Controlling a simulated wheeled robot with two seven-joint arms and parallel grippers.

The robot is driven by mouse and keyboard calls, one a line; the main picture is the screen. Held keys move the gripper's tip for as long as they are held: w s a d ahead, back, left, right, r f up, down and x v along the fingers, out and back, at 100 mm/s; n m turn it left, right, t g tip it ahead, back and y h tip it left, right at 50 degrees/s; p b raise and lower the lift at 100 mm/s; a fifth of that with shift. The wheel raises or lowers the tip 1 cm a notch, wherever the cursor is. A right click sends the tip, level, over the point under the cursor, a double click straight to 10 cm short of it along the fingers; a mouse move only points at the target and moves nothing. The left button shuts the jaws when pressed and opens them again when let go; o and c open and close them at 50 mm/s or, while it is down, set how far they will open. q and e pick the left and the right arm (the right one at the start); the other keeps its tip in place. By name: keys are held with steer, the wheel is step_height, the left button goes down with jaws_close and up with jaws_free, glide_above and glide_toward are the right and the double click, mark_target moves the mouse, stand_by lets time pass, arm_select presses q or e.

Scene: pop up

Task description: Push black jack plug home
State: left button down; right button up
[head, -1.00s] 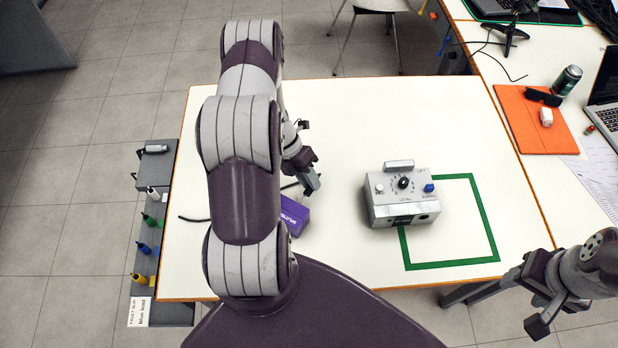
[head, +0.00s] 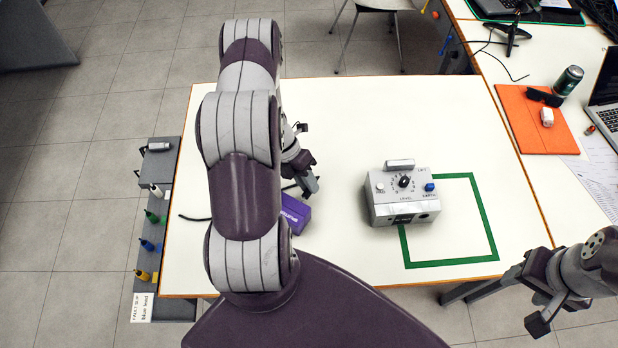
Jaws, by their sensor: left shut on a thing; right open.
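My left gripper (head: 309,187) is low over the table, left of the grey box, with a clear gap between them. It is shut on what appears to be the black jack plug; the plug cannot be told apart from the dark fingers. A black cable (head: 196,218) lies on the table at the left and passes behind my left arm towards this gripper. The grey box (head: 385,213) stands upright, with a black dial (head: 404,182), a blue knob (head: 429,187), and dark openings on its front face. My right gripper (head: 541,318) is open and empty beyond the table's front right corner.
A purple box (head: 294,213) lies just below my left gripper, partly hidden by my arm. A green taped outline (head: 450,263) surrounds bare table right of the grey box. A rack with coloured items (head: 160,215) stands left of the table. The table's back is clear.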

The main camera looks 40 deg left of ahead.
arm_select(q)
steer(key=shift+s+d+p, duration=0.1)
steer(key=shift+s+p, duration=0.25)
steer(key=shift+s, duration=0.65)
steer(key=shift+s, duration=0.2)
steer(key=c, duration=0.9)
jaws_free()
steer(key=shift+c, duration=0.2)
steer(key=v, duration=1.2)
steer(key=shift+a+r, duration=0.2)
steer(key=shift+r, duration=0.1)
